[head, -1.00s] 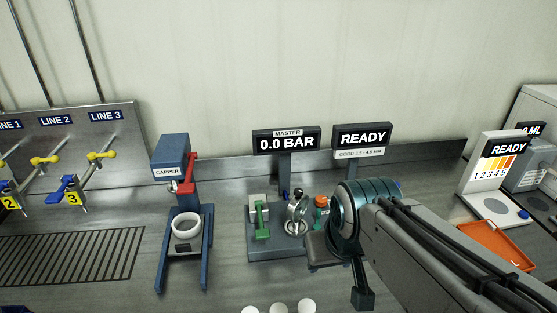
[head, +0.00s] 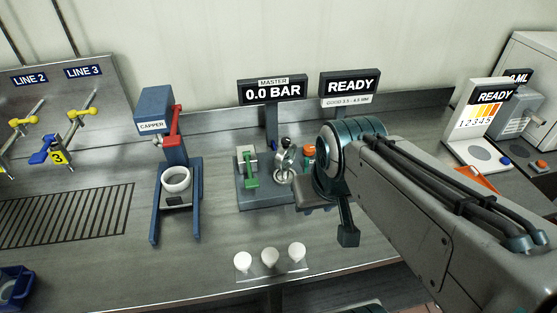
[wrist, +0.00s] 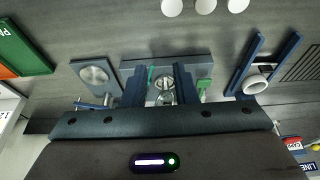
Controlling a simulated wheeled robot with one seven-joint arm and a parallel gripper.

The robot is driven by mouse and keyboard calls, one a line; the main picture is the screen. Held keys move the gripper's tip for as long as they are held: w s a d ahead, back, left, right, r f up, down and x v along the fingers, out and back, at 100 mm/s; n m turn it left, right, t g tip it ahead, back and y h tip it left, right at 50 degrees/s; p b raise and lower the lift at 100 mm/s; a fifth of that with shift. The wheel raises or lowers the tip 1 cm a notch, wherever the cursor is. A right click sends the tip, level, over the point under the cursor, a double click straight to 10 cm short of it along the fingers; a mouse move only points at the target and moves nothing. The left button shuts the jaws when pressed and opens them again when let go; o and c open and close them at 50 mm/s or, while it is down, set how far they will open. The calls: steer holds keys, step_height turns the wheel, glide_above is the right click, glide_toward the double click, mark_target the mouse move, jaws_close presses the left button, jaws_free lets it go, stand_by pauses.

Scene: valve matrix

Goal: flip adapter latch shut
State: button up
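The fixture base (head: 262,198) stands on the bench below the 0.0 BAR sign. On its left a green lever (head: 250,170), apparently the adapter latch, hangs on a pale block. Beside it is a round metal fitting (head: 284,172) with an upright lever, then an orange-topped part (head: 308,153). In the wrist view the two dark fingers of my gripper (wrist: 160,82) are apart, with the metal fitting (wrist: 164,97) showing between them. The green lever (wrist: 204,86) is just outside the right finger. In the head view my wrist hides the fingertips.
A blue capper (head: 165,125) with a white ring stands left of the fixture. Three white rounded pieces (head: 270,256) lie near the bench's front edge. A blue bin (head: 14,287) is at lower left.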

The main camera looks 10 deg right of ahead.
steer(key=shift+w+f, duration=0.1)
steer(key=shift+f, duration=0.05)
jaws_close()
steer(key=w+d+f+m+y+b, duration=0.4)
steer(key=w+d+m, duration=0.4)
steer(key=m, duration=0.3)
steer(key=w+d+f+m+y+b, duration=0.4)
steer(key=w+d+m, duration=0.4)
steer(key=d+m, duration=0.2)
step_height(320, 180, down, 3)
steer(key=shift+r+m+g+b, duration=0.1)
steer(key=shift+m+g+b, duration=0.35)
steer(key=shift+b, duration=0.3)
